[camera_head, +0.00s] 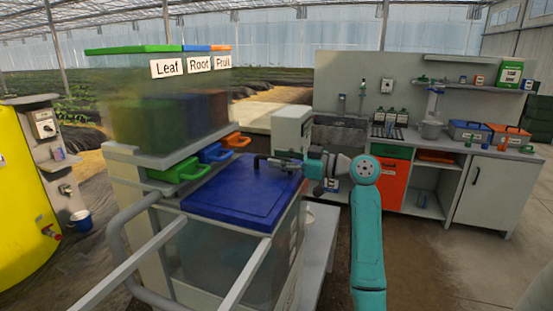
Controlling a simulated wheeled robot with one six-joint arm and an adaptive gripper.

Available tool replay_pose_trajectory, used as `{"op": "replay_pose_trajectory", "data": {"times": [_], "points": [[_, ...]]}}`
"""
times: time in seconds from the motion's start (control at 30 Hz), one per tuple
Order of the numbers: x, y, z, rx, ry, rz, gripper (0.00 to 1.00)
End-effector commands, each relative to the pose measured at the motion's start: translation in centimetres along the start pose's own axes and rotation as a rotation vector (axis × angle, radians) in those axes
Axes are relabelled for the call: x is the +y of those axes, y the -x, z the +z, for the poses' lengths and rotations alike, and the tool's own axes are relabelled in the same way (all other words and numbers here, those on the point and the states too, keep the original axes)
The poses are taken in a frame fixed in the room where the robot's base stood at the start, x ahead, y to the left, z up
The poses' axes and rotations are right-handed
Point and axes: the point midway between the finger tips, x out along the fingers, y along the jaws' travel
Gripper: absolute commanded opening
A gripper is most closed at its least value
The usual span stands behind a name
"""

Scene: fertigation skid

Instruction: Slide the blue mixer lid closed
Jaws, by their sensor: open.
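The blue mixer lid (235,201) is a flat panel lying level on top of a translucent grey-walled mixer tank (235,252) in the middle of the view. It covers the part of the tank top that I can see. My gripper (261,163) is over the far right part of the lid, reaching in from the right with its dark fingers pointing left. The fingers are open. I cannot tell whether they touch the lid or its handle, as the dark parts blend together there.
Grey rails (150,252) cross the front left. A yellow tank (25,195) stands at left, a workbench (488,190) at right. Floor at right is clear.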

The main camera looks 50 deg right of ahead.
Motion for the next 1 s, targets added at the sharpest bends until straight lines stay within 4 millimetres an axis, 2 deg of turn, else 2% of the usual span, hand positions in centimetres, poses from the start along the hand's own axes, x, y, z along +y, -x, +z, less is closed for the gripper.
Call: {"op": "replay_pose_trajectory", "data": {"times": [0.3,0.5,0.7,1.0], "points": [[0.2,6.2,0.0,0.000,0.001,0.006,0.41],[0.2,9.3,0.1,-0.001,0.000,0.005,0.41],[0.1,10.8,0.0,0.001,0.000,0.004,0.41],[0.1,10.9,0.0,0.000,0.000,0.003,0.41]]}}
